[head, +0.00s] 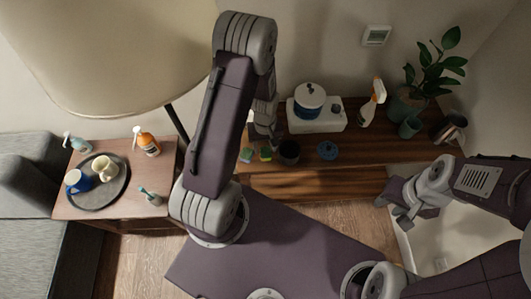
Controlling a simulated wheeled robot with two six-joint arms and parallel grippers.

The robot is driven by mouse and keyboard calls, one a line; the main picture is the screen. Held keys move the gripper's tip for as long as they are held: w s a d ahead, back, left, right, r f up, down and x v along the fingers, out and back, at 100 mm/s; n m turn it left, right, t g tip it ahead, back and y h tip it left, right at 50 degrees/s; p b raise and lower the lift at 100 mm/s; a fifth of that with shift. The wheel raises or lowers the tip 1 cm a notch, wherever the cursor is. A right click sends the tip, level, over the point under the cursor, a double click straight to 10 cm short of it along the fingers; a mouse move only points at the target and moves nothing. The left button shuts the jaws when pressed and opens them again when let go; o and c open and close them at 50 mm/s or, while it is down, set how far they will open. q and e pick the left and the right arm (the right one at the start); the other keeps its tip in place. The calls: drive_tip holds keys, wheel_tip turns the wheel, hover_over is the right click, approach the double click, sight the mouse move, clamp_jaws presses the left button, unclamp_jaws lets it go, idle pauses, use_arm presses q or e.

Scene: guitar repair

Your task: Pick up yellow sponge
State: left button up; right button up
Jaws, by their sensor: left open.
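Small sponge-like blocks sit near the front edge of the wooden cabinet top, left of a dark cup. The yellow sponge (265,155) seems to be the right-hand one, with green on it; another greenish block (246,155) sits just to its left. They are small and partly hidden, so their colours are hard to separate. My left gripper (261,138) points down above and just behind the blocks, open, with nothing seen in it; my own arm covers part of this area. My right gripper (398,212) hangs at the right in front of the cabinet, apparently empty, its jaw gap unclear.
The dark cup (289,151) stands close right of the blocks, then a blue round item (327,150). Behind are a white-blue pot (309,97), a spray bottle (372,102) and a potted plant (406,104). A side table (101,211) with a tray (115,194) is left.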

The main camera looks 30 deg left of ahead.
sight(266, 153)
use_arm(q)
drive_tip(key=f, duration=0.3)
drive_tip(key=shift+s+d+f, duration=0.1)
drive_tip(key=shift+s+d, duration=0.05)
drive_tip(key=shift+d, duration=0.05)
drive_tip(key=shift+f, duration=0.5)
clamp_jaws()
drive_tip(key=shift+r, duration=0.1)
wheel_tip(266, 153, up, 10)
drive_tip(key=shift+c, duration=2.3)
unclamp_jaws()
drive_tip(key=c, duration=0.6)
